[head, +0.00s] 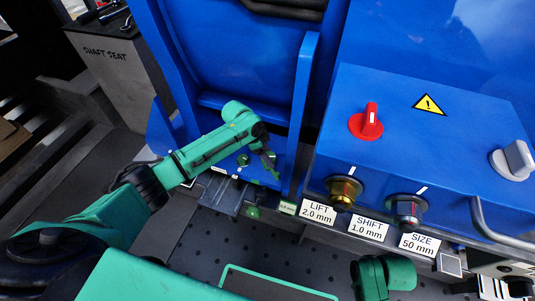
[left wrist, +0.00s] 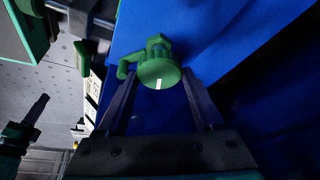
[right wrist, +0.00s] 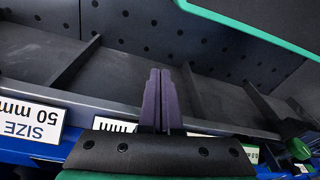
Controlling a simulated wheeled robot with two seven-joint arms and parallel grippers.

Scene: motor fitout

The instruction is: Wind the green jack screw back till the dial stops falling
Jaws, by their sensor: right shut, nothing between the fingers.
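The green jack screw, a round green knob (left wrist: 158,75) with a white mark on its face, sits at the blue wall in the left wrist view. A green L-shaped lever part shows just beside it. My left gripper (head: 272,170) is at the blue panel in the head view. In the left wrist view its two dark fingers (left wrist: 160,90) stand apart, one on each side of the knob, very close to its rim; I cannot tell whether they touch it. A small green readout (head: 287,207) shows in the head view, its digits too small to read surely. My right gripper (right wrist: 158,100) is shut and empty.
A blue control box (head: 420,150) stands at the right, with a red switch (head: 370,121), a brass LIFT knob (head: 344,191), a dark SHIFT knob (head: 407,209) and a grey switch (head: 513,159). Below lies a dark perforated bed (head: 200,245). A grey SHAFT SEAT block (head: 105,80) stands upper left.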

